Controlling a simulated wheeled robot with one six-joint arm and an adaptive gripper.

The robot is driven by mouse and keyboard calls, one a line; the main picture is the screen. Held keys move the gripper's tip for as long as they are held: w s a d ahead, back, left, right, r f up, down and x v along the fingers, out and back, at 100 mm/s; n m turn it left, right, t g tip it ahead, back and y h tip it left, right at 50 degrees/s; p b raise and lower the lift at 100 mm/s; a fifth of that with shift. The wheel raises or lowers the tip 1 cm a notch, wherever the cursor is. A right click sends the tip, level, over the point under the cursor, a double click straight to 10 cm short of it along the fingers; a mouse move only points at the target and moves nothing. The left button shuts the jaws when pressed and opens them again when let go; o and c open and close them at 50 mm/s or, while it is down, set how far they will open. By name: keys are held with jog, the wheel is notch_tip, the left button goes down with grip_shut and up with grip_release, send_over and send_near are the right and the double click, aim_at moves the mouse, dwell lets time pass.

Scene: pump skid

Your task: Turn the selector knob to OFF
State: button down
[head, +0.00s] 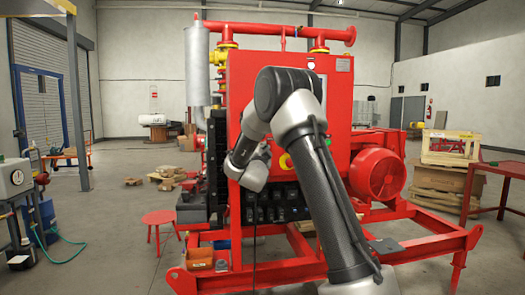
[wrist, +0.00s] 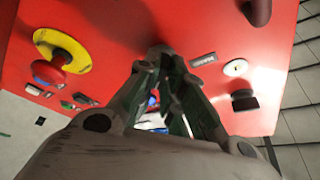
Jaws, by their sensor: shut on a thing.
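In the wrist view my gripper (wrist: 161,66) reaches to the red panel face, its fingers drawn together around a small dark selector knob (wrist: 160,49). The fingertips cover most of the knob, so its pointer and position marks cannot be read. A small label plate (wrist: 203,59) sits just right of the fingertips. In the head view my own arm hides the gripper and the knob in front of the red cabinet (head: 339,92).
A red emergency-stop button on a yellow ring (wrist: 71,52) is left of my gripper. A black knob (wrist: 243,101) and a round silver lock (wrist: 235,68) are to the right. Another dark knob (wrist: 257,11) is at the top. A red motor housing (head: 378,174) stands right of the cabinet.

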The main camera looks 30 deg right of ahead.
jog(key=shift+n, duration=0.3)
jog(key=shift+s+d+f+n+t+y, duration=0.1)
jog(key=shift+n+t+y, duration=0.7)
jog(key=shift+n, duration=1.35)
jog(key=shift+w+d+n+t+y, duration=0.1)
jog(key=shift+n+t+y, duration=0.65)
jog(key=shift+n, duration=1.45)
jog(key=shift+s+d+f+n+t+y, duration=0.1)
jog(key=shift+n+t+y, duration=0.65)
jog(key=shift+n, duration=1.4)
jog(key=shift+r+y, duration=0.1)
jog(key=shift+y, duration=0.3)
jog(key=c, duration=1.5)
grip_release()
